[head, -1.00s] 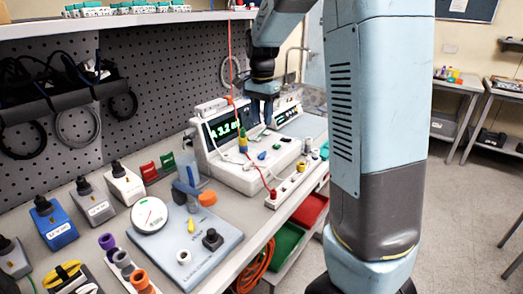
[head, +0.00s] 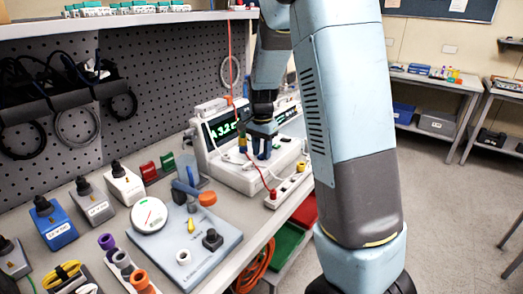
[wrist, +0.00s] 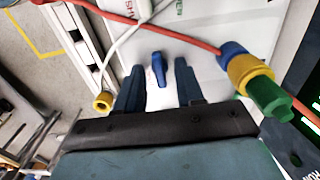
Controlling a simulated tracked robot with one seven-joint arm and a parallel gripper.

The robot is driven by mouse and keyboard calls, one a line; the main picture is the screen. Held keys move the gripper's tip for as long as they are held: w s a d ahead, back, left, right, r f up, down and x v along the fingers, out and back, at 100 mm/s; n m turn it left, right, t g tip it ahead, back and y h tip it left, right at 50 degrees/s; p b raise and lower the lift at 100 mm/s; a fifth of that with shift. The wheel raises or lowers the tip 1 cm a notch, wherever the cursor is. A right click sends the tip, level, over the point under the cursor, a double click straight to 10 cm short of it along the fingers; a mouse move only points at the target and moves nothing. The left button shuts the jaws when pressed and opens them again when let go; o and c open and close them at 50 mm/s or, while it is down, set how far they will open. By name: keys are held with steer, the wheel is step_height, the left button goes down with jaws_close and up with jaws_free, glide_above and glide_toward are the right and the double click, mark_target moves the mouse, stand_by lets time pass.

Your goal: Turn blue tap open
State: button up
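The blue tap (wrist: 158,68) is a small blue lever on the white top of the device in the wrist view. Its long side runs up and down the picture, slightly tilted. My gripper (wrist: 158,85) is open, with one dark blue finger on each side of the tap and a visible gap on both sides. In the head view my gripper (head: 262,150) points down over the white device (head: 232,177) with the green display (head: 222,131). There the gripper hides the tap. How far the fingertips are above the surface is unclear.
A blue, yellow and green connector (wrist: 255,82) stands right of the fingers in the wrist view, with a red line (wrist: 190,42) crossing beyond the tap. A white power strip (head: 288,186) lies along the bench edge. A grey plate (head: 205,240) with fittings lies nearer.

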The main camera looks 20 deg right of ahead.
jaws_close()
stand_by(0.3)
steer(key=shift+n, duration=0.3)
steer(key=n, duration=0.9)
steer(key=shift+n, duration=0.3)
stand_by(0.3)
jaws_free()
